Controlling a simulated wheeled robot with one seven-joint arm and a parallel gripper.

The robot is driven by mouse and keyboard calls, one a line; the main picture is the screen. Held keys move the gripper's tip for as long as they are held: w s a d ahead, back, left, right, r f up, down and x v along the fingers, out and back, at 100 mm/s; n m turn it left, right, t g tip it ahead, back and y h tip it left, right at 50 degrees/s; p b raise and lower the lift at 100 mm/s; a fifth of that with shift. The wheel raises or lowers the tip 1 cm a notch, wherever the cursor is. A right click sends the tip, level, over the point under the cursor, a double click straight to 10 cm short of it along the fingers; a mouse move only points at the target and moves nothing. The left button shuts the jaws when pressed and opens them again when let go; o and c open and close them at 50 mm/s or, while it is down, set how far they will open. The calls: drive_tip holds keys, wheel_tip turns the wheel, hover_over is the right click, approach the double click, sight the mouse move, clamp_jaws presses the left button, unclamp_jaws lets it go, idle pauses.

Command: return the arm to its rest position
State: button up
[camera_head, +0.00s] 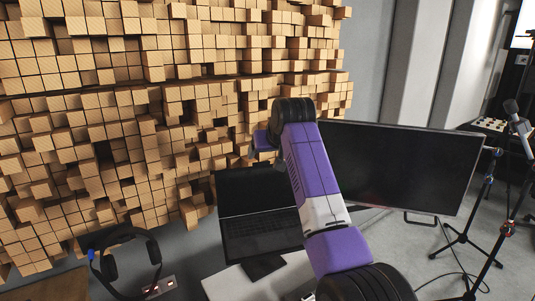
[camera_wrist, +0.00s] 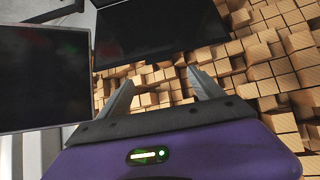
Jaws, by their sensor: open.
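My purple and white arm (camera_head: 315,180) is raised and bent in the middle of the head view, in front of the monitor and laptop. No car door is in view.
A large monitor (camera_head: 400,165) stands right of my arm, and an open laptop (camera_head: 250,215) is left of it. The wooden block wall (camera_head: 150,110) fills the left. Tripod stands (camera_head: 485,200) and a cable are at right.

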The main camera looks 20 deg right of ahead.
idle(0.3)
wheel_tip(320, 180, up, 8)
drive_tip(key=w+t, duration=0.2)
drive_tip(key=t, duration=0.3)
drive_tip(key=s+f+t, duration=0.2)
drive_tip(key=s+f, duration=0.9)
drive_tip(key=s, duration=0.3)
drive_tip(key=s+f+t, duration=0.2)
drive_tip(key=s+f, duration=0.9)
drive_tip(key=s, duration=0.3)
drive_tip(key=s+f+g, duration=0.1)
drive_tip(key=s+f, duration=0.1)
drive_tip(key=s, duration=1.2)
drive_tip(key=s+f+g, duration=0.2)
drive_tip(key=s+f, duration=0.1)
drive_tip(key=s, duration=1.1)
drive_tip(key=s+f+g, duration=0.1)
drive_tip(key=s+f, duration=0.2)
drive_tip(key=s, duration=1.1)
